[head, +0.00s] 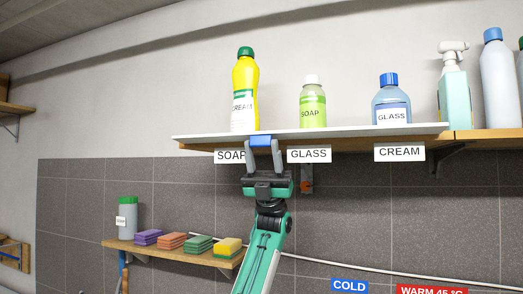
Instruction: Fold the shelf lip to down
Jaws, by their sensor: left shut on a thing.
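The shelf lip (350,132) is a long white panel along the front of the upper wooden shelf. It looks close to level, seen nearly edge-on from below. A blue tab (260,141) sits at its front edge, left of the middle. My left gripper (263,150) reaches up from below, and its two grey fingers are shut on the blue tab. The fingers hide part of the tab and the shelf edge behind. My right gripper is not in view.
Above the lip stand a yellow bottle (244,92), a green bottle (312,104) and a blue-capped bottle (391,104). White labels (309,156) hang below the edge. A lower shelf (170,253) with sponges is at left. A pale pipe (400,275) crosses the tiles.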

